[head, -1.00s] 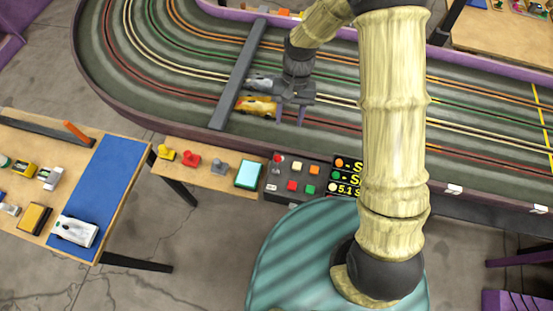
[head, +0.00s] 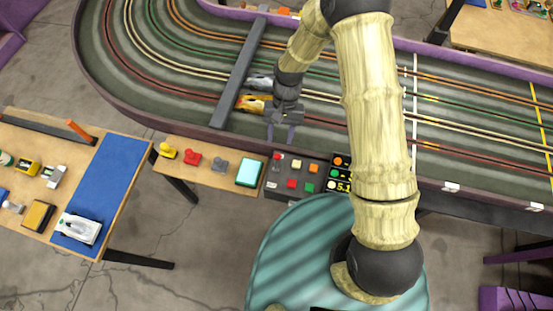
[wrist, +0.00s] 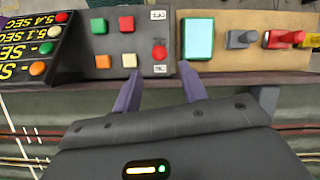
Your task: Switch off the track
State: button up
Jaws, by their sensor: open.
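The dark grey control panel (head: 283,190) lies at the track's near edge. A red-knobbed switch (head: 278,160) stands in its upper left corner, beside red, green, cream and orange buttons. In the wrist view the switch (wrist: 159,52) sits between two small white labels, too blurred to read surely. My gripper (head: 281,133) is open and empty, over the track's near lane just behind the panel. In the wrist view its two purple fingers (wrist: 160,88) point toward the panel, spread on either side of the switch's line but short of it.
A cyan-screened box (head: 249,172) and grey, red and yellow controllers (head: 192,160) sit left of the panel. A scoreboard (head: 340,174) stands at its right. Silver and orange cars (head: 252,104) are on the track by the grey bridge (head: 238,75).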

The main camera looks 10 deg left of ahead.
aim_at(277, 158)
jog(key=p+x, duration=0.2)
jog(key=x, duration=0.9)
grip_shut()
